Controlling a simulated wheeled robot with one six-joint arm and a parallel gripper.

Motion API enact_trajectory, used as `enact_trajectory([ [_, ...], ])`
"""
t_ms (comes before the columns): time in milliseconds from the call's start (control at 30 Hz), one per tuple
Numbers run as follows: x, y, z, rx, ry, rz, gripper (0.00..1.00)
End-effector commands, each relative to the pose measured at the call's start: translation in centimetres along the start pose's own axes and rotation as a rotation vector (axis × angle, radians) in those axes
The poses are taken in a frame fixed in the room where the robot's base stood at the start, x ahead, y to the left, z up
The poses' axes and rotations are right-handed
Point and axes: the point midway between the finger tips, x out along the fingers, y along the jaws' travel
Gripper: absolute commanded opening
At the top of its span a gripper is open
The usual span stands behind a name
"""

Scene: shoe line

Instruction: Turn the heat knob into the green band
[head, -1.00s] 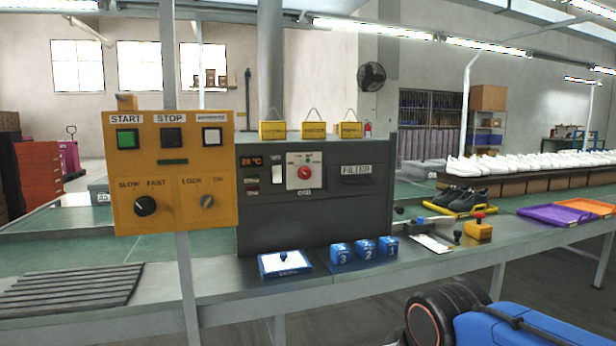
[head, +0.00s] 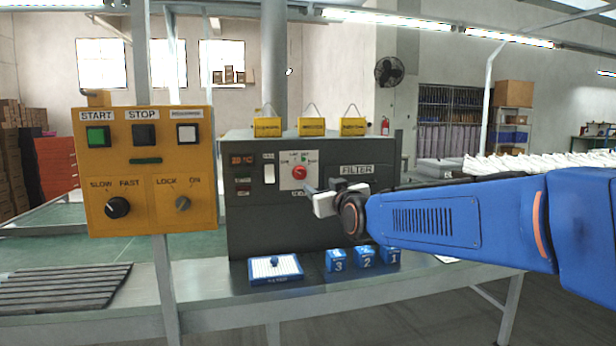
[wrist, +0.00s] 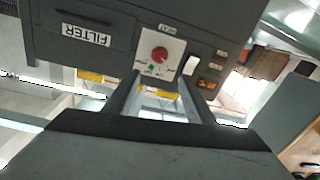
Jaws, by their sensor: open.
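The heat knob (head: 299,172) is a small red dial on a white plate on the front of the dark grey machine (head: 255,222). In the wrist view the red knob (wrist: 160,54) shows upside down, with a small green mark on its plate (wrist: 154,66). My gripper (head: 312,190) is in front of the machine, just right of and below the knob in the head view. In the wrist view its two fingers (wrist: 165,92) are apart and empty, with the knob beyond their tips. I cannot make out the knob's pointer.
A white rocker switch (head: 269,173) is beside the knob plate. Blue numbered blocks (head: 364,257) and a blue-edged tray (head: 254,275) lie on the bench below. The FILTER panel (head: 357,182) is at right.

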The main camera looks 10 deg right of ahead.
Motion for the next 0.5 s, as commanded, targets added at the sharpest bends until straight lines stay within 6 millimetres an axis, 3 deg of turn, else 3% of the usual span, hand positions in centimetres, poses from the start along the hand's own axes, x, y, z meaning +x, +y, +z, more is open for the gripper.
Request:
enact_trajectory([
  [167, 1.4, 0.0, 0.0, 0.0, 0.001, 0.001, 0.5],
  [500, 6.4, 0.0, 0.1, 0.0, -0.002, 0.001, 0.5],
])
